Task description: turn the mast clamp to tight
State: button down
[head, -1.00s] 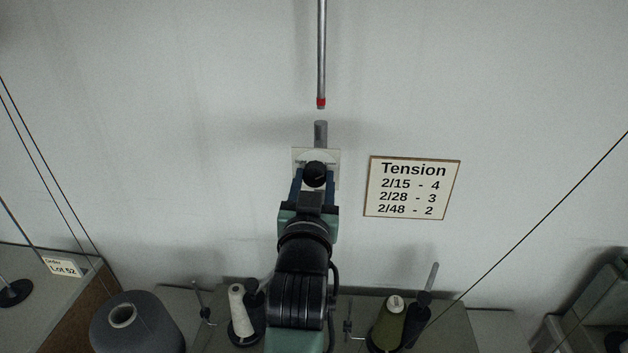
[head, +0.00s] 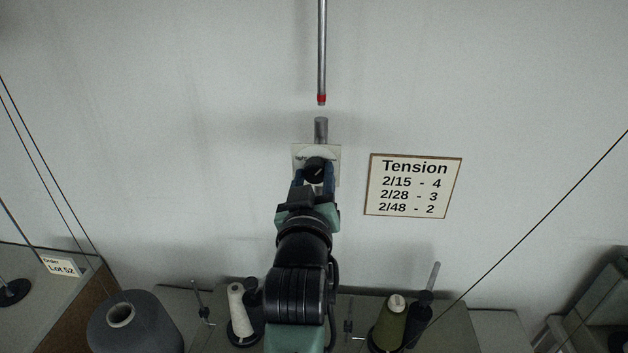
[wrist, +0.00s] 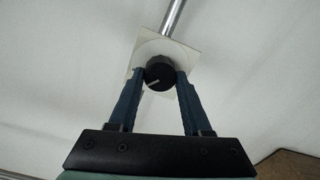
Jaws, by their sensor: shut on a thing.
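The mast clamp is a round black knob (head: 315,170) with a pale pointer line, set on a white plate (head: 332,152) against the wall. A short grey mast tube (head: 321,130) rises above it. In the wrist view the knob (wrist: 159,74) sits between the two blue fingers of my gripper (wrist: 159,80), one on each side. My gripper (head: 314,178) is shut on the knob. The pointer line slants up to the right in the head view. Any marks on the plate are too small or hidden to read.
A Tension sign (head: 413,185) is on the wall to the right. Yarn cones (head: 237,308) stand below, including a large grey one (head: 134,325). Thin threads cross both sides.

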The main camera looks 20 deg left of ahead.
jog(key=n+b, duration=0.1)
jog(key=n, duration=0.3)
jog(key=shift+n, duration=0.4)
jog(key=n+b, duration=0.1)
jog(key=n, duration=0.4)
jog(key=shift+f, duration=0.1)
jog(key=n+b, duration=0.1)
jog(key=n, duration=0.4)
jog(key=shift+n, duration=0.3)
jog(key=n+b, duration=0.1)
jog(key=n, duration=0.3)
jog(key=shift+a, duration=0.1)
jog(key=shift+n, duration=0.3)
jog(key=shift+c, duration=1.7)
grip_release()
